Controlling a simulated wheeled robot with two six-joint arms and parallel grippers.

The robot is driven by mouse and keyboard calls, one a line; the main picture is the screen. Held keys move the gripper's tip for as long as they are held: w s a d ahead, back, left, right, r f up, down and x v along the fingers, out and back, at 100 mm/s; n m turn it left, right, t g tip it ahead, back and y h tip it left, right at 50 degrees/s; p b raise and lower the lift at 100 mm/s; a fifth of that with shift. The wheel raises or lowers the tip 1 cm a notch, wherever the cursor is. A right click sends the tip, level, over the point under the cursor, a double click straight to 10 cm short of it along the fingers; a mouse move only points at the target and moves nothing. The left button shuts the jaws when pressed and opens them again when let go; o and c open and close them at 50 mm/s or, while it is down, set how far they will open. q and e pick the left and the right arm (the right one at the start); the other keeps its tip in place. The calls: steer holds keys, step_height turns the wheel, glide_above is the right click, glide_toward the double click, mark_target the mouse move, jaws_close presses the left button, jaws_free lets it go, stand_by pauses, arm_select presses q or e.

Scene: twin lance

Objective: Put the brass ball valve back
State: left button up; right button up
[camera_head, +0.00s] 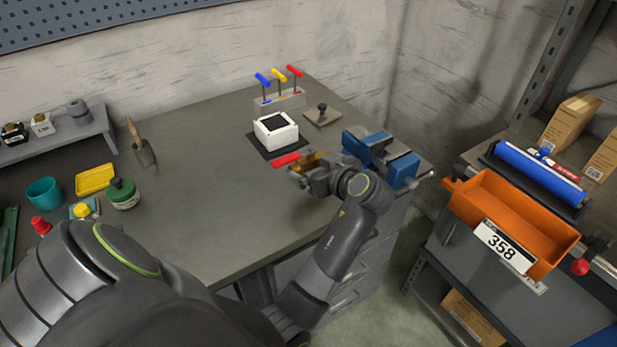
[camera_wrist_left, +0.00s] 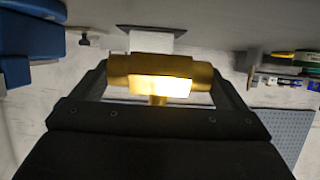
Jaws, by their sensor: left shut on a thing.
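The brass ball valve (camera_head: 311,161) is gripped in my left gripper (camera_head: 303,171), over the right part of the workbench near the blue vise. In the left wrist view the brass valve (camera_wrist_left: 160,78) lies crosswise between the two dark fingers of my left gripper (camera_wrist_left: 160,88), with a short stem towards the camera. A red bar (camera_head: 286,159) shows just left of the valve; I cannot tell whether it is part of it. My right gripper is not in view.
A white block (camera_head: 285,137) with a dark top opening stands on a dark mat behind the gripper. The blue vise (camera_head: 365,145) is close on the right. A rack with coloured T-handles (camera_head: 280,99) stands behind. An orange bin (camera_head: 512,215) is far right. The bench middle is clear.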

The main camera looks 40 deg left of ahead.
arm_select(q)
steer(key=shift+f, duration=0.4)
steer(key=shift+a+f, duration=0.1)
steer(key=shift+f, duration=0.25)
step_height(320, 180, down, 3)
steer(key=shift+s, duration=0.1)
steer(key=shift+f, duration=0.2)
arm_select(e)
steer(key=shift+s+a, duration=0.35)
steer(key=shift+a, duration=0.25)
arm_select(q)
steer(key=o, duration=1.1)
steer(key=shift+f, duration=0.1)
steer(key=shift+c, duration=0.2)
steer(key=shift+o, duration=0.3)
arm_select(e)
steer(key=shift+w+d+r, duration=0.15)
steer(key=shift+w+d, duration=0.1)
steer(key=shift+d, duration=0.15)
arm_select(q)
steer(key=shift+r, duration=0.25)
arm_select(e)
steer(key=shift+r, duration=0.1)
